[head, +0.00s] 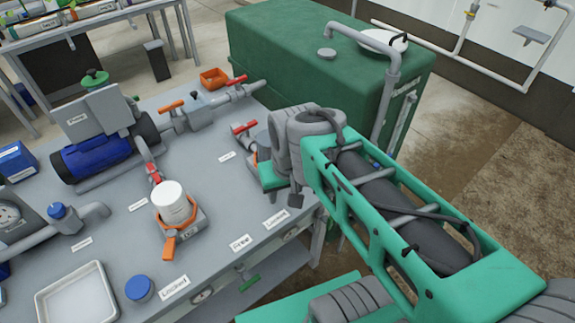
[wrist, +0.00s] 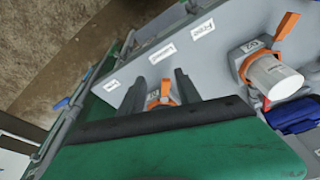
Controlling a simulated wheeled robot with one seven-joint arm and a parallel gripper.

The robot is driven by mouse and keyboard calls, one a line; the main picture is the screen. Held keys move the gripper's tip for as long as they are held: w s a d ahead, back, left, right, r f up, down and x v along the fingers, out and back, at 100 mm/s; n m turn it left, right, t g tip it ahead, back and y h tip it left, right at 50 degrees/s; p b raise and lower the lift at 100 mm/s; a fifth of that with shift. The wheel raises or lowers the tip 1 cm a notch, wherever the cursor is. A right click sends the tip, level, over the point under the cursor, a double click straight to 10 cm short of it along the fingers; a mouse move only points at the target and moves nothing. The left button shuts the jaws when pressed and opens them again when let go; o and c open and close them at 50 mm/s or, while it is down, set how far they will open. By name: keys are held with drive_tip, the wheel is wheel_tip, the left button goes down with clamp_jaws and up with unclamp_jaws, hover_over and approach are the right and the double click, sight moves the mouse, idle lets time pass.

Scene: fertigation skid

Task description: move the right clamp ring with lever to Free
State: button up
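The right clamp ring (wrist: 154,101) with its orange lever (wrist: 165,89) shows between my fingers in the wrist view, its lower part hidden by my gripper's body. In the head view only a sliver of the right clamp ring (head: 254,160) shows left of my arm. My gripper (wrist: 160,80) is open, its two dark fingers apart on either side of the lever; I cannot tell whether they touch it. Small white labels sit along the bench edge; one reads Free (head: 241,242) and another seems to read Locked (head: 276,218).
The left clamp ring (head: 187,225) holds a white canister (head: 174,202), with its orange lever (head: 169,247) pointing to the bench edge. Red-handled valves and pipes (head: 236,92) stand behind. A large green tank (head: 300,75) is close behind my arm. A white tray (head: 77,293) lies front left.

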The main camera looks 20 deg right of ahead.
drive_tip(key=w+f+m+g+p, duration=0.25)
drive_tip(key=w+p, duration=0.25)
drive_tip(key=w, duration=0.7)
drive_tip(key=shift+m, duration=0.35)
drive_tip(key=f, duration=0.5)
drive_tip(key=w+f, duration=0.1)
drive_tip(key=f, duration=0.1)
drive_tip(key=shift+d+f+p, duration=0.35)
drive_tip(key=shift+p, duration=0.05)
drive_tip(key=shift+f, duration=0.55)
clamp_jaws()
